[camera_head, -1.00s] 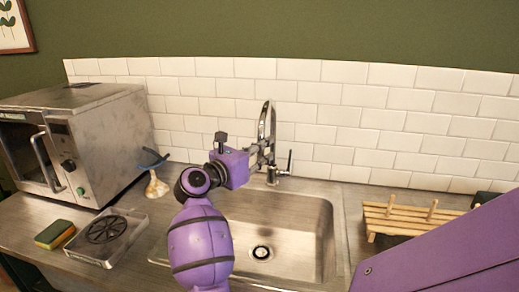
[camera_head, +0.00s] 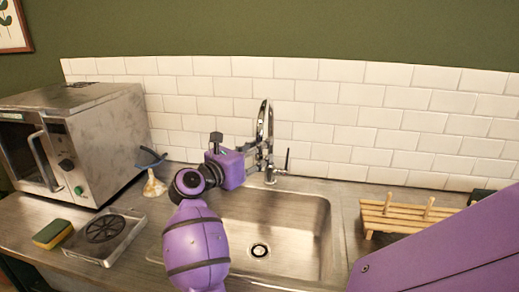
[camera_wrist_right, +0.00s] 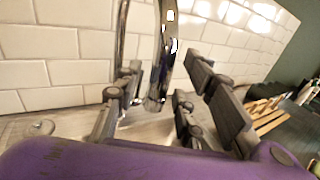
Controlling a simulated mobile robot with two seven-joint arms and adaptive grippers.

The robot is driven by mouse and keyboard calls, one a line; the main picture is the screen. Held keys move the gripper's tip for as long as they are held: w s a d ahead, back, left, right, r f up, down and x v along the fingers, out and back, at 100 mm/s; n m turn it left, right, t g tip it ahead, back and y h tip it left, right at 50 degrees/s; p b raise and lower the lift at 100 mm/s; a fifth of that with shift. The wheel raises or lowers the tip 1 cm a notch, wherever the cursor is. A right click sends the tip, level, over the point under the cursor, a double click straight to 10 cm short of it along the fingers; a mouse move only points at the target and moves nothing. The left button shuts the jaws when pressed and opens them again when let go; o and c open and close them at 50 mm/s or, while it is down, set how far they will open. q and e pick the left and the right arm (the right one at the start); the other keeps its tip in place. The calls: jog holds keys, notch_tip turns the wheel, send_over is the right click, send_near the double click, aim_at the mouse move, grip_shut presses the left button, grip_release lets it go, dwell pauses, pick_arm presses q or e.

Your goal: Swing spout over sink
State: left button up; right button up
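The chrome tap spout (camera_head: 263,118) rises in a high arch behind the steel sink (camera_head: 322,240). Its tap lever (camera_head: 287,160) stands just to the right. My right gripper (camera_head: 260,163) is at the spout's lower part, reaching in from the left. In the right wrist view, the open fingers of my right gripper (camera_wrist_right: 160,88) stand on both sides of the spout (camera_wrist_right: 164,55). Gaps show between the spout and the fingers. Part of the tap's lower body is hidden behind the gripper. My left gripper is not in view.
A steel microwave (camera_head: 105,140) stands on the left. The tiled wall (camera_head: 350,115) is close behind.

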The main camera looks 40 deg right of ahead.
jog(key=s+a, duration=0.1)
jog(key=a, duration=1)
jog(key=shift+s+a, duration=0.15)
jog(key=shift+s, duration=0.15)
